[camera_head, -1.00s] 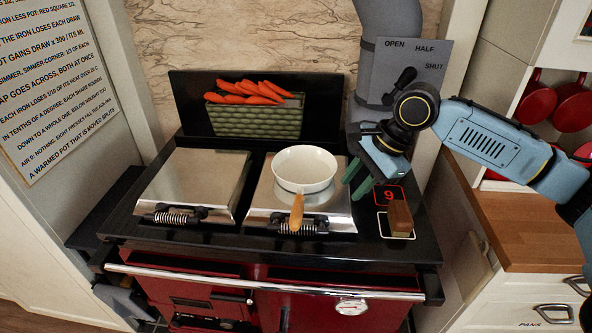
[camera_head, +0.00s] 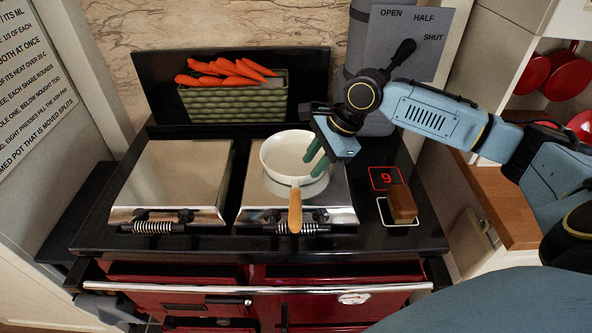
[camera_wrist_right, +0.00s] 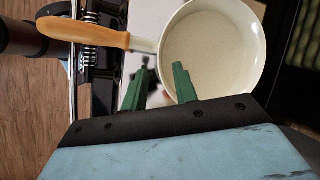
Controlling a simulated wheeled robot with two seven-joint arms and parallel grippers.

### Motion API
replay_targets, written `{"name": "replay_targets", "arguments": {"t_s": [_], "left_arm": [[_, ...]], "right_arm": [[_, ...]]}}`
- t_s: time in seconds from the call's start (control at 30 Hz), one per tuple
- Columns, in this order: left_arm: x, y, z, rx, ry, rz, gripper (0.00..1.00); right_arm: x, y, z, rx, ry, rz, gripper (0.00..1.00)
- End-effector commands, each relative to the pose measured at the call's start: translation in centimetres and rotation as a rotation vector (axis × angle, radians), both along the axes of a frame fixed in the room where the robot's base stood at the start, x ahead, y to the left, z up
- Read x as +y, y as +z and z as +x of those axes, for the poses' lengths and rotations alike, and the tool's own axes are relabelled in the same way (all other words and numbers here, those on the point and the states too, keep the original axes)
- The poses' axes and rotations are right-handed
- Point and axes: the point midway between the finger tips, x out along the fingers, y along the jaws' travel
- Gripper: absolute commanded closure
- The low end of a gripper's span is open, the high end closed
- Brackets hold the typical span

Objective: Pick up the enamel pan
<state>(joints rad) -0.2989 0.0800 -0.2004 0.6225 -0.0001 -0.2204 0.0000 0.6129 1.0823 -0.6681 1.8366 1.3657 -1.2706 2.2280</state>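The enamel pan (camera_head: 290,150) is white with a wooden handle (camera_head: 295,212). It sits upright on the right steel hob lid of the stove, its handle pointing to the front. My right gripper (camera_head: 314,162) is at the pan's right rim, its green fingers apart. In the right wrist view the pan (camera_wrist_right: 225,45) lies beyond the open fingers (camera_wrist_right: 160,82), one fingertip overlapping its rim near the handle joint. My left gripper is not in view.
A green ribbed planter (camera_head: 235,103) of carrots stands behind the pan. The left hob lid (camera_head: 175,175) is bare. A brown block (camera_head: 402,203) sits right of the pan, near a red "9" marking (camera_head: 385,178). A lever panel (camera_head: 410,40) stands behind my right arm.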

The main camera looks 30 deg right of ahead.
Motion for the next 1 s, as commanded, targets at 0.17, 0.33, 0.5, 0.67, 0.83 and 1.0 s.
{"name": "replay_targets", "arguments": {"t_s": [0.17, 0.33, 0.5, 0.67, 0.83, 1.0], "left_arm": [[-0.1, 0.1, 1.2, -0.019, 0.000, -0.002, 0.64], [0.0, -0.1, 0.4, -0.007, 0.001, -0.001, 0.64], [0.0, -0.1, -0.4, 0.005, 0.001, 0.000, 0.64], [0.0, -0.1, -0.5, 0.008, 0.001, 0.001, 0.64], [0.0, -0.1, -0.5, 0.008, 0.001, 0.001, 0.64], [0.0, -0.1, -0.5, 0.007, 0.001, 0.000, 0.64]], "right_arm": [[0.8, -2.2, 0.9, 0.003, 0.000, 0.001, 0.71], [1.4, -4.1, 1.4, 0.001, 0.000, 0.000, 0.71], [1.5, -4.2, 1.4, 0.000, 0.001, -0.001, 0.71], [1.5, -4.2, 1.4, 0.000, 0.001, -0.001, 0.85], [1.5, -4.2, 1.4, 0.000, 0.001, -0.001, 1.00], [1.4, -4.2, 1.4, 0.000, 0.001, -0.001, 1.00]]}}
